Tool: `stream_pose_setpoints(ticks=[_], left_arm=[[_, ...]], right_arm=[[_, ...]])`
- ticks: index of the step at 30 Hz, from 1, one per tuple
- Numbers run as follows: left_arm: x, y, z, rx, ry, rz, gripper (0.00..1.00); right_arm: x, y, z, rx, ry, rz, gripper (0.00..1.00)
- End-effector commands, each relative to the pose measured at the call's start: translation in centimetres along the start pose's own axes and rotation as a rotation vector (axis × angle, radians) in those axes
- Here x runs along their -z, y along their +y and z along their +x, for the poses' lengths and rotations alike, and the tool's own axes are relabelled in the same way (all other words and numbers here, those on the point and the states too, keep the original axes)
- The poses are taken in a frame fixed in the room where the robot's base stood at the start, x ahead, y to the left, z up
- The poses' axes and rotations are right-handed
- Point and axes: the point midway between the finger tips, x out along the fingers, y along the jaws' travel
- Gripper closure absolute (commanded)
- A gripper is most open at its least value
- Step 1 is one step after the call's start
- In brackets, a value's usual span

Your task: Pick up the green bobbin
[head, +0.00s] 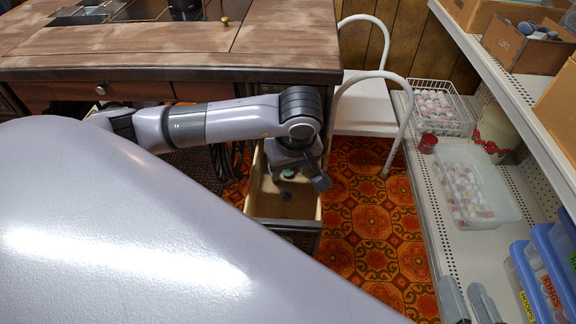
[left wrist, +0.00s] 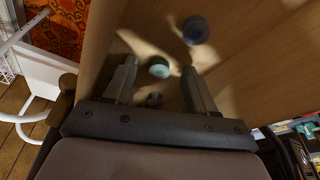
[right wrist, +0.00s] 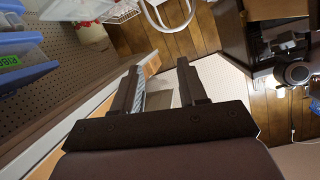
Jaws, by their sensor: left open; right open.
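The green bobbin (left wrist: 159,68) lies on the wooden floor of the open drawer (head: 312,208). In the left wrist view it sits between the tips of my left gripper's fingers (left wrist: 160,64), and neither finger visibly touches it. My left gripper (head: 299,174) is open and points down into the drawer; in the head view it partly hides the green bobbin (head: 288,172). My right gripper (head: 464,284) is open and empty near the shelf at the lower right; its fingers also show in the right wrist view (right wrist: 160,65).
A dark blue bobbin (left wrist: 195,30) and a small dark piece (left wrist: 153,99) lie close to the green one. The drawer walls surround my left gripper. The wooden sewing table (head: 140,40) stands above and behind, a white step stool (head: 365,105) right, and a shelf with bins (head: 545,270) far right.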

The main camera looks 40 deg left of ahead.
Motion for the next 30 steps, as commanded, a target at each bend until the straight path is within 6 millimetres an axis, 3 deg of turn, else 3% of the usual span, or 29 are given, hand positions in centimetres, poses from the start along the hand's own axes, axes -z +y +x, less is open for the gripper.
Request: stream_pose_setpoints(ticks=[1, 6, 19, 25, 30], left_arm=[[0.0, 0.0, 0.0, -0.001, 0.0, 0.0, 0.45], [0.0, 0.0, -0.1, -0.001, 0.0, 0.0, 1.0], [0.0, 0.0, -0.2, -0.001, 0.0, 0.0, 1.0], [0.5, 0.1, -1.6, -0.003, 0.002, -0.001, 1.0], [-1.0, -1.7, -1.8, 0.001, 0.0, 0.003, 1.0]], right_arm=[[0.0, 0.0, 0.0, 0.0, 0.0, 0.0, 0.58], [0.0, 0.0, 0.0, 0.0, 0.0, 0.001, 0.58], [0.1, -0.1, 0.0, 0.002, -0.001, 0.002, 0.58], [0.5, -0.5, -0.1, 0.015, -0.015, 0.026, 0.58], [0.2, -0.8, 0.3, 0.028, -0.041, 0.06, 0.58]])
